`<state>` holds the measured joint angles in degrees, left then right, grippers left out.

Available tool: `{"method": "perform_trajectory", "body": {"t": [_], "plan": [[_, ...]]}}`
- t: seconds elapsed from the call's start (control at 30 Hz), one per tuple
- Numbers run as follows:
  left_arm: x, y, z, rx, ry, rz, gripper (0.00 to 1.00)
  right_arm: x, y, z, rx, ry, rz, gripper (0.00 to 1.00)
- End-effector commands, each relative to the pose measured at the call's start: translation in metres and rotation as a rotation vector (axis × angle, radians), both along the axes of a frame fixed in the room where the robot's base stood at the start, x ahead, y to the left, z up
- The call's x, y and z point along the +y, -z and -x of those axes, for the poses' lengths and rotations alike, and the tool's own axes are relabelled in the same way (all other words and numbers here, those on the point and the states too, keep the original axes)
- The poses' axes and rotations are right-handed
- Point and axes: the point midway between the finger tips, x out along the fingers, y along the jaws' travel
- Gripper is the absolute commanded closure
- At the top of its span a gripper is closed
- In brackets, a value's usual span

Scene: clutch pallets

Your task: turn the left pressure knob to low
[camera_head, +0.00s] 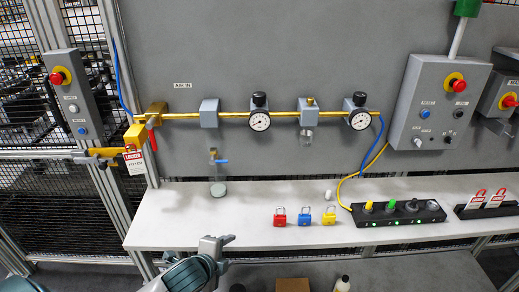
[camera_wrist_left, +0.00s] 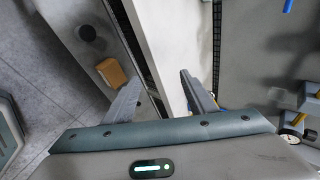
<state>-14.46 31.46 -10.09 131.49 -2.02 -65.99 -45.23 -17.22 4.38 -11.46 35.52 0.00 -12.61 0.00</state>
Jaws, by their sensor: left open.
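The left pressure knob (camera_head: 259,99) is black and sits on top of a regulator on the yellow pipe, above a round white gauge (camera_head: 259,121). A second black knob (camera_head: 359,98) and gauge (camera_head: 360,120) are further right. My left gripper (camera_head: 229,240) is at the front edge of the white shelf, well below the left knob and apart from it. In the left wrist view, its two fingers (camera_wrist_left: 163,78) are spread with nothing between them. A gauge (camera_wrist_left: 298,120) shows at that view's right edge; which one is unclear. My right gripper is not in view.
The white shelf (camera_head: 240,230) holds red (camera_head: 280,220), blue (camera_head: 305,219) and yellow (camera_head: 329,218) padlocks and a black strip (camera_head: 390,217). The wall before the regulators is clear.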

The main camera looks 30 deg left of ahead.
Motion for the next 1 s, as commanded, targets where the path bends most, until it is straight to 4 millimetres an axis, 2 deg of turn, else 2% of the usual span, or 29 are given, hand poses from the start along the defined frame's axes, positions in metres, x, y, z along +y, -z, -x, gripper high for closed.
{"method": "perform_trajectory", "body": {"t": [0.03, 0.37, 0.47, 0.6, 0.73, 0.8, 0.9, 1.0], "plan": [[0.004, -0.024, -0.009, -0.034, 0.044, -0.056, 0.49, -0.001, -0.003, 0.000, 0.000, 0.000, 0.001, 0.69], [0.032, -0.118, -0.069, -0.206, 0.324, -0.491, 0.49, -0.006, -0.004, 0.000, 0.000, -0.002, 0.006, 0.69], [0.043, -0.157, -0.091, -0.270, 0.420, -0.685, 0.49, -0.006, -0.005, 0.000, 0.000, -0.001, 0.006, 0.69], [0.059, -0.229, -0.120, -0.362, 0.559, -1.037, 0.49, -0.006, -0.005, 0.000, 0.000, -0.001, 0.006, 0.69], [0.067, -0.288, -0.135, -0.419, 0.651, -1.342, 0.49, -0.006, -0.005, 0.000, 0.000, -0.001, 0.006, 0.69], [0.070, -0.310, -0.139, -0.436, 0.682, -1.465, 0.49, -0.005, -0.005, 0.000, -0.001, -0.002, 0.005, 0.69], [0.072, -0.331, -0.142, -0.448, 0.706, -1.583, 0.49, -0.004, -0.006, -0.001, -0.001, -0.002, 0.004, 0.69], [0.073, -0.340, -0.144, -0.452, 0.717, -1.638, 0.49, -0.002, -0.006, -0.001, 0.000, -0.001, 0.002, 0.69]]}}
